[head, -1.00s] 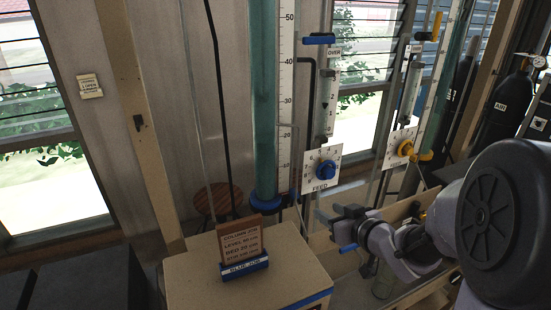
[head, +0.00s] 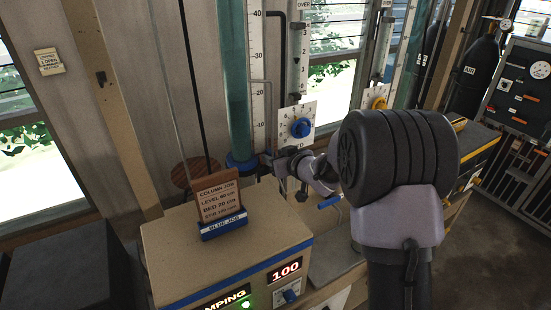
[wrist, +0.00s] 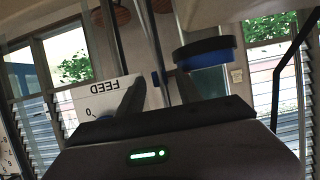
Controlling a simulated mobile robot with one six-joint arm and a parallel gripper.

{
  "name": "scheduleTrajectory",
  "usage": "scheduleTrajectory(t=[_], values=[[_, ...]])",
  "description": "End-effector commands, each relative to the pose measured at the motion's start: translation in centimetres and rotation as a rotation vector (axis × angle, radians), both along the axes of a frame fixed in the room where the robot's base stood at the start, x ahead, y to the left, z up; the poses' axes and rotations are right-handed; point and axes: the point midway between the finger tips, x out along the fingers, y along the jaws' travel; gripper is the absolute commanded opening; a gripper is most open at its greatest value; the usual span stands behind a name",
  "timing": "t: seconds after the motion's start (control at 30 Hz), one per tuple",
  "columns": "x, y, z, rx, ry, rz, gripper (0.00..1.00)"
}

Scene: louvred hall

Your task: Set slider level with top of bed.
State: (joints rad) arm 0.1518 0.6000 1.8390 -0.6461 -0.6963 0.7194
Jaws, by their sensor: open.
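The blue-side column (head: 236,90) is a tall teal-filled tube with a blue collar (head: 241,163) at its foot. A white scale (head: 257,90) runs along its right side. A thin grey bent piece (head: 268,84) stands by the scale; I cannot tell whether it is the slider. The top of the bed is not clear in the tube. My gripper (head: 268,160) is open, just right of the collar and below the scale.
A blue-knobbed FEED dial (head: 301,127) is right of the column. A brown job card (head: 217,198) stands on the beige pump box (head: 165,250), whose display reads 100.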

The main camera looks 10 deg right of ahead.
Motion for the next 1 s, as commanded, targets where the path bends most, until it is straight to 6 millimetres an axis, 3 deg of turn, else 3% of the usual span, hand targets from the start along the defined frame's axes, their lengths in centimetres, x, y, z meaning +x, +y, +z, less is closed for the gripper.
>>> scheduleTrajectory(t=[0.1, 0.3, 1.0], values=[[-0.03, -0.02, 0.02, 0.0, 0.0, 0.0, 0.4], [-0.04, -0.03, 0.03, 0.0, 0.0, 0.0, 0.01], [-0.06, -0.04, 0.02, 0.0, 0.0, 0.0, 0.0]])
